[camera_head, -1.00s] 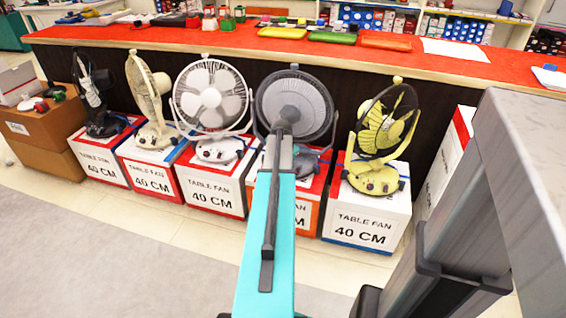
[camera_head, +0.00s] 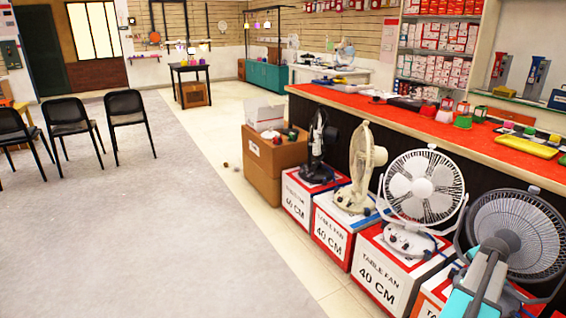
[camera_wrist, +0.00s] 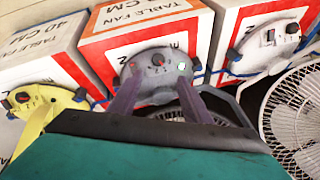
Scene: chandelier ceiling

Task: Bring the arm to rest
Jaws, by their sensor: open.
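My gripper (camera_wrist: 158,80) is open in the wrist view, its two fingers apart and pointing at the control base of the grey fan (camera_wrist: 157,62). Nothing shows between the fingers. A small green light glows on that base. Whether a finger touches it, I cannot tell. In the head view my teal and grey arm reaches up from the bottom right corner, in front of the dark grey fan (camera_head: 518,235). The gripper's fingers cannot be made out there.
A white fan (camera_head: 423,187), a cream fan (camera_head: 362,155) and a black fan (camera_head: 318,145) stand on boxes along the red counter (camera_head: 440,125). A yellow fan (camera_wrist: 50,100) is in the wrist view. Black chairs (camera_head: 68,117) stand left. The grey floor (camera_head: 180,230) is clear.

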